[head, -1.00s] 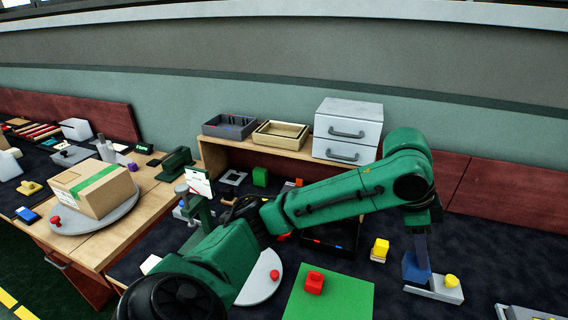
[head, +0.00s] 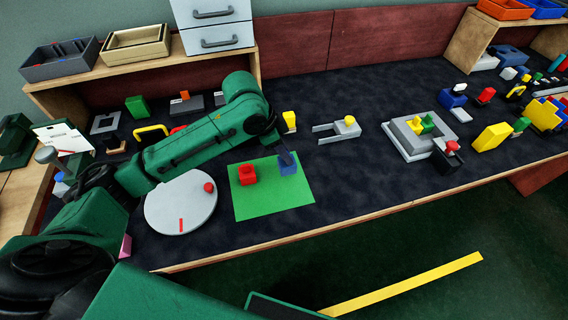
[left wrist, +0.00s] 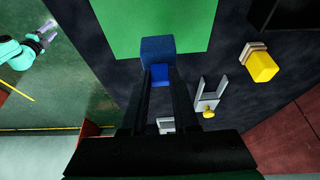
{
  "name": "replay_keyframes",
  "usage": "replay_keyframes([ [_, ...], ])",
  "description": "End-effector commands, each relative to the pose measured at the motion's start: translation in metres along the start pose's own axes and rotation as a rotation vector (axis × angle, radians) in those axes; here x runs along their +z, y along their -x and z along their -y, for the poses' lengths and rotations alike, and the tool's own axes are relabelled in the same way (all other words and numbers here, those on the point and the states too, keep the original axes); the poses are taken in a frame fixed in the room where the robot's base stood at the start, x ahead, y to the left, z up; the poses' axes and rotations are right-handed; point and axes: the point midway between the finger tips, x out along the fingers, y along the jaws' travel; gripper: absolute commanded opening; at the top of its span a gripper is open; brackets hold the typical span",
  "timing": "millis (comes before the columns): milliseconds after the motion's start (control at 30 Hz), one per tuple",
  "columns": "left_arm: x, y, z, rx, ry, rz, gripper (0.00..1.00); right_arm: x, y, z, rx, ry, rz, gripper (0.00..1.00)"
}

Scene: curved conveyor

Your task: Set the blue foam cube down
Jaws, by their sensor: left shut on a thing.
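The blue foam cube (head: 287,163) is between the fingers of my left gripper (head: 284,152), which is shut on it. In the head view the cube shows against the upper right part of the green mat (head: 270,199). In the left wrist view the cube (left wrist: 158,50) overlaps the mat's near edge (left wrist: 120,30). I cannot tell whether it touches the mat or hangs just above. What looks like my right gripper (left wrist: 46,33) is small at the upper left of the left wrist view, over the floor; its jaw state is unclear.
A red block (head: 247,175) stands on the mat, left of the cube. A round grey plate (head: 180,215) with a red knob lies further left. A yellow block (head: 289,121) and a grey fork-shaped fixture (head: 338,130) are behind.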

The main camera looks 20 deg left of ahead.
Motion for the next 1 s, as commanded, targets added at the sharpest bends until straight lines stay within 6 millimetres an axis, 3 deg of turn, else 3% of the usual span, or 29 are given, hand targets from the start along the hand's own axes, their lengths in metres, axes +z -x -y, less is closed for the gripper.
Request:
replay_keyframes([
  [267,0.018,-0.043,0.000,0.000,0.000,0.000,0.00,0.000,-0.003,0.009,-0.012,-0.001,0.000,0.50],
  [600,0.020,-0.047,0.000,-0.001,0.000,-0.001,0.00,0.001,-0.002,0.007,-0.010,0.000,0.002,0.50],
  [633,0.019,-0.047,0.000,-0.001,-0.001,-0.001,0.39,0.001,-0.002,0.007,-0.009,0.000,0.002,0.50],
  [700,0.019,-0.047,0.000,-0.001,-0.001,-0.001,0.58,0.002,-0.002,0.005,-0.007,0.000,0.003,0.50],
  [1000,0.019,-0.046,0.001,-0.002,-0.001,-0.001,0.58,0.002,-0.002,0.003,-0.004,0.000,0.004,0.50],
])
